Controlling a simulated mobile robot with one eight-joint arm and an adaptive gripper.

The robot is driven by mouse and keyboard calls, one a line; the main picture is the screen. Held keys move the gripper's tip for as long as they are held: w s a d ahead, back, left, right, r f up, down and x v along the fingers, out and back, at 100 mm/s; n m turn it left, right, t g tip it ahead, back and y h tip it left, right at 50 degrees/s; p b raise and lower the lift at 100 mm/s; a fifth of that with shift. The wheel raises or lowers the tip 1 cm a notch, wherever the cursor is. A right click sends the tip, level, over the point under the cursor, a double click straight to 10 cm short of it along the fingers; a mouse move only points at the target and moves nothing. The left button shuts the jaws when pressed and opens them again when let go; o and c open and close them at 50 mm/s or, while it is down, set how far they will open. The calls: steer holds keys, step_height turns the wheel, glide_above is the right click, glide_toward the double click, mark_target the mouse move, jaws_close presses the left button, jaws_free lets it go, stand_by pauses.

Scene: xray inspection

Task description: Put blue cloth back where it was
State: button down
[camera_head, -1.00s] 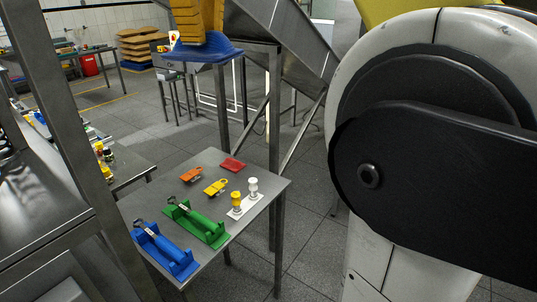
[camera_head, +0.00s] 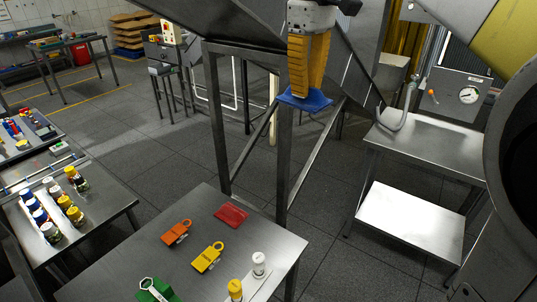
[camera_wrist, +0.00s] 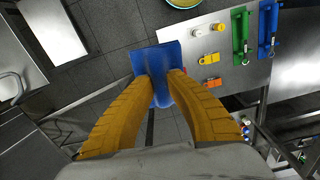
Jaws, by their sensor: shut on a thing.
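The blue cloth (camera_head: 305,99) hangs in the yellow fingers of my gripper (camera_head: 309,92), raised in the air near a steel frame post in the head view. In the wrist view the blue cloth (camera_wrist: 150,62) is pinched between the two fingertips of my gripper (camera_wrist: 161,80), spread flat beyond them and bunched between them. A steel table (camera_head: 120,238) stands below and to the left in the head view.
Another table with several bottles (camera_head: 62,205) is at left. A steel bench with a gauge panel (camera_head: 452,97) is at right. Steel posts (camera_head: 284,150) rise behind the table.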

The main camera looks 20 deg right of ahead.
step_height(320, 180, down, 12)
steer(key=w+p, duration=0.2)
steer(key=s+a+f+n+p, duration=0.1)
steer(key=s+f+p, duration=0.1)
steer(key=s+f, duration=0.7)
steer(key=s+a+f+p, duration=0.15)
steer(key=s+f, duration=0.35)
steer(key=f, duration=0.7)
steer(key=b, duration=0.2)
glide_above(277, 243)
step_height(277, 243, down, 7)
steer(key=shift+r, duration=0.1)
step_height(277, 243, down, 4)
steer(key=shift+w+f+b, duration=0.1)
steer(key=shift+b, duration=0.75)
